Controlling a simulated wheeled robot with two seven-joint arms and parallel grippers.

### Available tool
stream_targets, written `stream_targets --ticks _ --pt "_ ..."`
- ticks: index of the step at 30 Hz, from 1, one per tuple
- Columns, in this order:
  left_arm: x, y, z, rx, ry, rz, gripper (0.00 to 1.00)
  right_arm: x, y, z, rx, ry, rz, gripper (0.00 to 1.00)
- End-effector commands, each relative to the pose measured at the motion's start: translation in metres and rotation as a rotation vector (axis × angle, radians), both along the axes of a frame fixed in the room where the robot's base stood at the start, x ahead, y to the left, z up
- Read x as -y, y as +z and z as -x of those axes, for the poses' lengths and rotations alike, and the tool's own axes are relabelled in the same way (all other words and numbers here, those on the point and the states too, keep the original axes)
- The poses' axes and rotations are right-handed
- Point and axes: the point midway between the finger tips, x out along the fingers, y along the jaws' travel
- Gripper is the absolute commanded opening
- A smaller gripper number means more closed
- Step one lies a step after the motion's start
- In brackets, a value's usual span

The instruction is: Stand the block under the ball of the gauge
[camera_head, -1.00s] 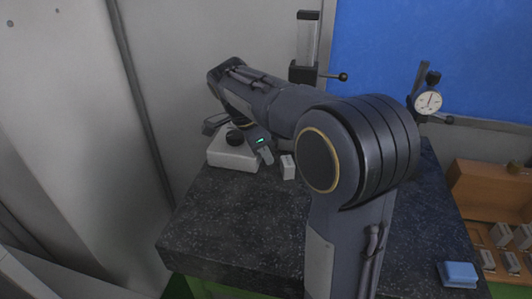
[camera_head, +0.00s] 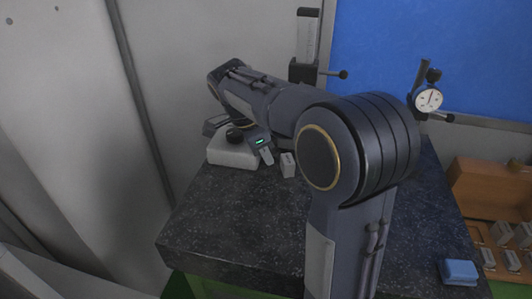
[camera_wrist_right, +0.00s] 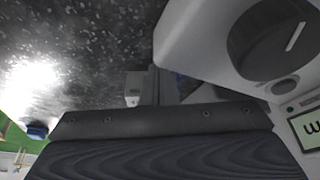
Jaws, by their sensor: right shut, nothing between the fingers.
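A small light grey block (camera_head: 288,166) stands on the dark stone plate (camera_head: 225,220), just right of my right gripper's fingers. My right gripper (camera_head: 267,157) is shut and empty, low over the plate beside the block. In the right wrist view, a small pale block (camera_wrist_right: 132,89) shows left of the dark closed fingers (camera_wrist_right: 164,88). The dial gauge (camera_head: 429,99) with its round white face is at the back right of the plate. Its ball and lower parts are hidden behind my right arm. My left gripper is not in view.
A white rounded unit (camera_head: 231,152) with a black knob sits left of the gripper, close to it. A dark upright post (camera_head: 304,72) stands behind. A blue piece (camera_head: 458,272) lies at the front right, near a wooden case (camera_head: 490,190) of blocks.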

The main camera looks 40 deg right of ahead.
Motion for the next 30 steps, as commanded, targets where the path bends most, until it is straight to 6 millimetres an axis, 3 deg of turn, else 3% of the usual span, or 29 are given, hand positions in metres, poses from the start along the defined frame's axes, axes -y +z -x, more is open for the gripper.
stream_targets --ticks 30 --pt "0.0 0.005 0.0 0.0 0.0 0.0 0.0 0.015 0.006 0.018 0.0 0.0 0.001 0.0"
